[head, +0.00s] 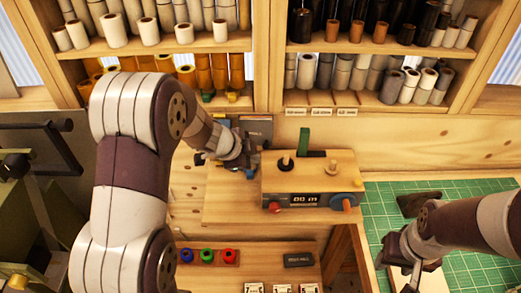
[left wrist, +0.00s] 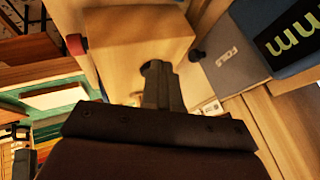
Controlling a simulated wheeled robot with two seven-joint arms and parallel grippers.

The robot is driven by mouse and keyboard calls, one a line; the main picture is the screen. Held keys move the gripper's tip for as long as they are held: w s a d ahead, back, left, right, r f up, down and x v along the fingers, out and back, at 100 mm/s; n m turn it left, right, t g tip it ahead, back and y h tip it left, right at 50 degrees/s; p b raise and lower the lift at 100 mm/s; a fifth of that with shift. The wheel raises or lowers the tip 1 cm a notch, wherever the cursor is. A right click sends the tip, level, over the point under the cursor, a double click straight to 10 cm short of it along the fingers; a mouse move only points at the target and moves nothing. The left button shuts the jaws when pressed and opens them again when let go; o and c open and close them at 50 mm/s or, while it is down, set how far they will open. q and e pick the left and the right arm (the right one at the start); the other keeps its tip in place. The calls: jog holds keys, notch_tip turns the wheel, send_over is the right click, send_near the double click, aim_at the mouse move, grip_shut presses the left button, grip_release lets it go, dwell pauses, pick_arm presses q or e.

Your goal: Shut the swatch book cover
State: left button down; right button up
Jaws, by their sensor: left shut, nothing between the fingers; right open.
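The swatch book (head: 257,127) is behind my left gripper, by the back wall left of the wooden counter box. Its dark grey panel shows, with a small blue part below. In the left wrist view a grey panel lettered "FOILS" (left wrist: 233,57) adjoins a blue part with a black label (left wrist: 290,42). I cannot tell exactly how far the cover stands open. My left gripper (head: 250,172) is shut and empty, beside the book and the box; its fingers (left wrist: 158,72) point away from the camera, apart from the grey panel. My right gripper (head: 408,278) is open at the lower right.
The wooden counter box (head: 312,188) with knobs and a display stands just right of my left gripper. A green cutting mat (head: 470,262) lies under my right arm. Shelves of foil rolls (head: 150,32) line the back. A tray (head: 230,248) of coloured rings sits below.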

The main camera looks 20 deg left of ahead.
aim_at(266, 146)
pick_arm(q)
jog(key=x, duration=0.4)
jog(key=shift+w+f+b, duration=0.2)
jog(key=shift+w+b, duration=0.1)
jog(key=shift+w, duration=0.1)
jog(key=w, duration=0.1)
jog(key=w+p, duration=0.2)
jog(key=shift+w+a+r, duration=0.25)
jog(key=shift+a+r, duration=0.05)
jog(key=shift+r, duration=0.1)
jog(key=shift+w+d+r+n+p, duration=0.1)
jog(key=shift+w+r+n+p, duration=0.15)
jog(key=shift+p, duration=0.5)
jog(key=shift+w+n+y+p, duration=0.3)
jog(key=shift+n, duration=0.05)
pick_arm(e)
notch_tip(266, 146, up, 3)
